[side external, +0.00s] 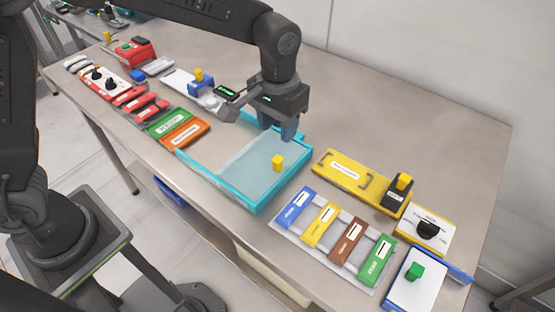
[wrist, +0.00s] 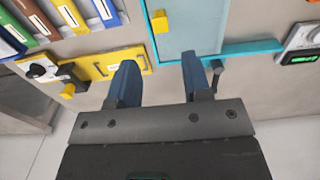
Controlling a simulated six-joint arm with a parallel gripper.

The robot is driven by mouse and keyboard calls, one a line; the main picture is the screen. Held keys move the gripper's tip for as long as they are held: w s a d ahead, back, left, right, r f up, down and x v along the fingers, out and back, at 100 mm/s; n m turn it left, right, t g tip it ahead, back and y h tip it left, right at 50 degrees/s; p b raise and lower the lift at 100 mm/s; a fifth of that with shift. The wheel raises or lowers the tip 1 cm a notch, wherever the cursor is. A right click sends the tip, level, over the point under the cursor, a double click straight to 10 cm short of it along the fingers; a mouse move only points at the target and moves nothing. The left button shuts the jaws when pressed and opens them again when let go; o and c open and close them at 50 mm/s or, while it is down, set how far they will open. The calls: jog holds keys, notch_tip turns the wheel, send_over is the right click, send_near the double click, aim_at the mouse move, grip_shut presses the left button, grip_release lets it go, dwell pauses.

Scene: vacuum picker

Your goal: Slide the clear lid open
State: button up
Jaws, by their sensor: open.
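The clear lid (side external: 258,158) lies on a cyan-framed box (side external: 228,188) in the middle of the table, covering its right part. A small yellow knob (side external: 278,163) stands on the lid near its right side. In the wrist view the lid (wrist: 195,25) is at the top centre, with the yellow knob (wrist: 160,22) at its left edge. My gripper (side external: 289,132) is above the back edge of the box, behind the knob and apart from it. Its blue fingers (wrist: 158,75) are spread with nothing between them.
Right of the box are a yellow panel (side external: 345,172), a rack of coloured blocks (side external: 335,230), a dial box (side external: 428,228) and a white plate with a green knob (side external: 415,272). Left are green and orange panels (side external: 178,128). The table's back is clear.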

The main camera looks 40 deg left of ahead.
aim_at(277, 160)
notch_tip(277, 160, down, 11)
jog(key=shift+r, duration=0.15)
jog(key=shift+c, duration=0.3)
grip_shut()
dwell(0.4)
